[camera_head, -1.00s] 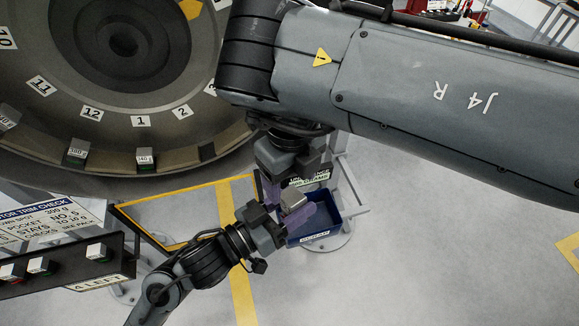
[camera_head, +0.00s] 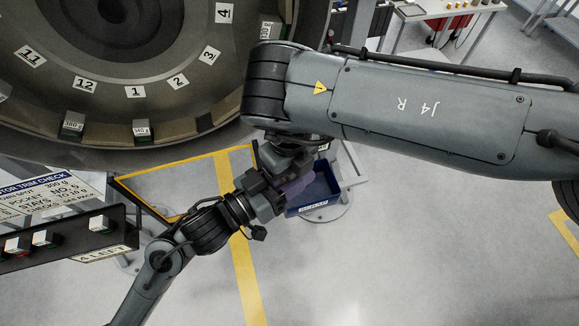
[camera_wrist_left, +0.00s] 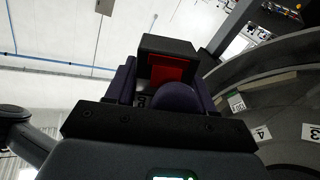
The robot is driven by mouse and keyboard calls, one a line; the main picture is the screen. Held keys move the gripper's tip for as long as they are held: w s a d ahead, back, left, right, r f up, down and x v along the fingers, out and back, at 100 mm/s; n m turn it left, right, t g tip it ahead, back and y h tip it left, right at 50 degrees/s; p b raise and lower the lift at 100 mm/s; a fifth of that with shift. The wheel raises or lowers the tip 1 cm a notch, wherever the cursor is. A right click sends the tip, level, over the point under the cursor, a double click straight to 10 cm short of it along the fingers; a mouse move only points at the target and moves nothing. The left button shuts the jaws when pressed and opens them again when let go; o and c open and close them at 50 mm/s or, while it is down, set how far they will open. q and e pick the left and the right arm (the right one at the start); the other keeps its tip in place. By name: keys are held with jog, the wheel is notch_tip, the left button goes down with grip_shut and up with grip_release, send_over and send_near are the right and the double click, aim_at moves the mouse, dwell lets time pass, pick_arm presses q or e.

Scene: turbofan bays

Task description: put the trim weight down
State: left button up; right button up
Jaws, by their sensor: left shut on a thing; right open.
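My left gripper (camera_head: 294,187), with purple fingers, reaches in from the lower left over the blue bin's left side. In the left wrist view, a dark block with a red face (camera_wrist_left: 168,69) sits between its purple fingers. I take it to be the trim weight, held in the shut gripper. In the head view, the weight is hidden behind the grippers. My right gripper (camera_head: 284,164) is open and hangs from above, overlapping the left gripper's tip. I cannot tell whether the two touch.
The blue bin (camera_head: 326,206) with a white front label stands under the grippers. A large numbered rotor (camera_head: 134,91) with weights in its rim fills the upper left. A black rack (camera_head: 62,243) with several small weights is at lower left.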

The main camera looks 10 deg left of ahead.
jog(key=shift+c, duration=0.3)
jog(key=c, duration=0.9)
pick_arm(q)
jog(key=o, duration=1)
pick_arm(e)
grip_shut()
pick_arm(q)
jog(key=o, duration=0.3)
jog(key=shift+o, duration=0.2)
jog(key=shift+f, duration=0.1)
